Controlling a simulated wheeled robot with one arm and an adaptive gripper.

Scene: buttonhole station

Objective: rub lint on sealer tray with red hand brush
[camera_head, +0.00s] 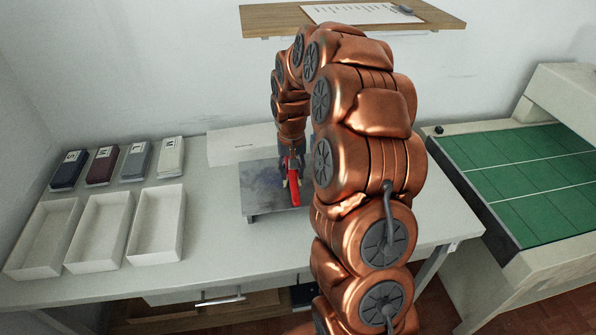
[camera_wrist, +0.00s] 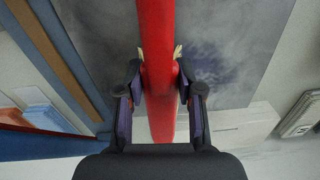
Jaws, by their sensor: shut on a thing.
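The red hand brush (camera_head: 295,191) is over the right part of the grey sealer tray (camera_head: 257,206) in the head view. My gripper (camera_head: 292,168) is shut on it from above, and my arm hides part of the tray's right side. In the wrist view my gripper's (camera_wrist: 160,88) two dark fingers clasp the red brush (camera_wrist: 157,40), with pale bristle tips at both sides. A dark smudge of lint (camera_wrist: 212,62) shows on the tray (camera_wrist: 245,25), right of the brush. I cannot tell whether the bristles touch the tray.
Several labelled stacks (camera_head: 104,166) and open white boxes (camera_head: 158,229) stand on the left of the white table (camera_head: 215,250). A white block (camera_head: 230,146) is behind the tray. A wooden shelf (camera_head: 275,20) hangs above. A green conveyor (camera_head: 530,190) is at right.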

